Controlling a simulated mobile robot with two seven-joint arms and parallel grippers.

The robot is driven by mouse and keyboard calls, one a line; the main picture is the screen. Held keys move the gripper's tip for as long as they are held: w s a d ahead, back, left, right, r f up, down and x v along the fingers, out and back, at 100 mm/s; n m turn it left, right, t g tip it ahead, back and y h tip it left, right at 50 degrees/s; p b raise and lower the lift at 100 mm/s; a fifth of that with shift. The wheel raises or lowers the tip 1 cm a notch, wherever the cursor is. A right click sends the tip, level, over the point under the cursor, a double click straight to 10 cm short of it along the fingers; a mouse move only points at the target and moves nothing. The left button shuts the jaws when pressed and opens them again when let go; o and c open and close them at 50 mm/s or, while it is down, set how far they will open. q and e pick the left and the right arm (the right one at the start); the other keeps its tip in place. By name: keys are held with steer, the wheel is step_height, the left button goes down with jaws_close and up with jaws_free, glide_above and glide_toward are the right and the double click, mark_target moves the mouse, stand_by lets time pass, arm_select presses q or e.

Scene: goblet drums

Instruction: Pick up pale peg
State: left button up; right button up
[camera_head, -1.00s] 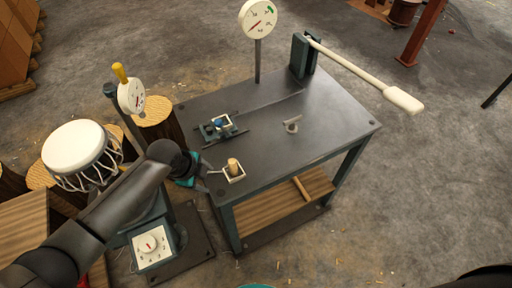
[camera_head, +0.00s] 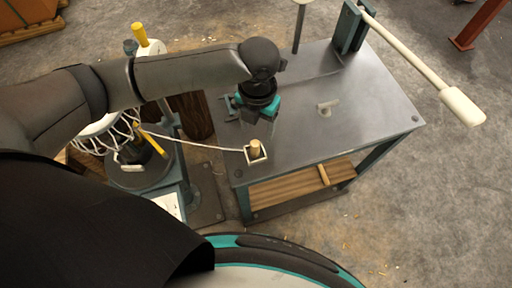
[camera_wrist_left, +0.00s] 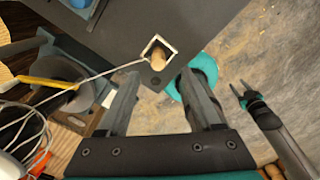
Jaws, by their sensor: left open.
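The pale peg (camera_head: 255,147) is a short, light wooden cylinder standing in a small white square frame (camera_head: 248,160) at the table's near left corner. In the left wrist view the peg (camera_wrist_left: 158,60) shows beyond my fingers, inside the white frame. My left gripper (camera_head: 262,125) hangs over the table, just behind the peg in the head view, its fingers mostly hidden by the hand. In the left wrist view my left gripper (camera_wrist_left: 158,82) is open and empty, with the peg beyond the gap.
The dark metal table (camera_head: 302,135) carries a small grey fitting (camera_head: 327,108). A long white-ended lever (camera_head: 462,107) stands at its far right. A thin pale cord (camera_head: 195,144) runs left from the frame. A drum (camera_head: 100,130) and yellow handles stand left.

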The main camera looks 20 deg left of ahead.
mark_target(255, 143)
arm_select(q)
step_height(255, 143, down, 3)
steer(key=shift+s+a+f+b, duration=0.1)
steer(key=shift+f+b, duration=0.25)
steer(key=shift+f, duration=1)
steer(key=shift+s+a+f+b, duration=0.1)
steer(key=shift+f+b, duration=0.2)
steer(key=shift+f, duration=1)
jaws_close()
